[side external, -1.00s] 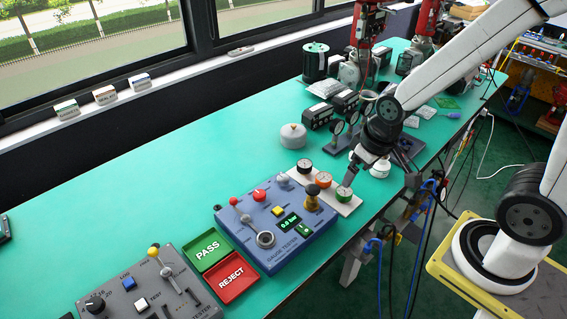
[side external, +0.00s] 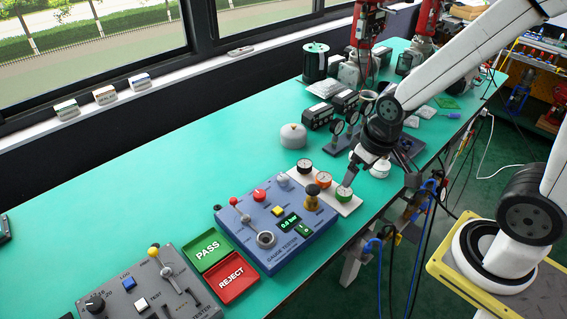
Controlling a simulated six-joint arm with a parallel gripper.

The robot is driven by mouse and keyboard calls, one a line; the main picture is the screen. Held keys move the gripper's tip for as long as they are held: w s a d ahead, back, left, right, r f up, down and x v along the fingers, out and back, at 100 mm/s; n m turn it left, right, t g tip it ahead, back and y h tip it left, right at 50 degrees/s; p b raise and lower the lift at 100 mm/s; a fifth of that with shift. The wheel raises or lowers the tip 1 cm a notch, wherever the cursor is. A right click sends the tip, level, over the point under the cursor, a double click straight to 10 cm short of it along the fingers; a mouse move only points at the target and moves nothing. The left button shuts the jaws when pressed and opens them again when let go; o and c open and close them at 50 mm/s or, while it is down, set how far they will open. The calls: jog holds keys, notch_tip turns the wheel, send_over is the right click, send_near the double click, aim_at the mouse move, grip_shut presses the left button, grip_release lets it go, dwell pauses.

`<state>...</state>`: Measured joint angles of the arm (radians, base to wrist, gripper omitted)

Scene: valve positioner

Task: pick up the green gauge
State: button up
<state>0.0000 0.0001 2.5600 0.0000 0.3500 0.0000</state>
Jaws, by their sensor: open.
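The green gauge (side external: 343,194) sits at the near right end of a white tray (side external: 329,187), with its dial facing up. An orange gauge (side external: 323,179) and a black gauge (side external: 304,166) sit in a row beyond it on the same tray. My gripper (side external: 347,184) points down with its fingertips right at the green gauge. It is open. The fingers are small here, so I cannot tell whether they stand around the gauge or just above it.
The blue gauge tester (side external: 285,255) stands left of the tray, its brass-coloured fitting (side external: 312,200) close to my gripper. Green PASS (side external: 207,249) and red REJECT (side external: 232,277) trays lie further left. A white domed object (side external: 293,136) and small gauges on stands (side external: 337,127) are behind.

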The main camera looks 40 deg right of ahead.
dwell(0.4)
jog(key=m+g+y, duration=0.1)
jog(key=m+g, duration=0.2)
jog(key=m, duration=1.3)
send_over(345, 190)
jog(key=f, duration=1.3)
jog(key=shift+d+f, duration=0.15)
jog(key=shift+d, duration=0.1)
jog(key=shift+a+f, duration=0.15)
jog(key=shift+f, duration=1.1)
jog(key=shift+f, duration=0.1)
jog(key=shift+a+f, duration=0.2)
jog(key=shift+f, duration=2.3)
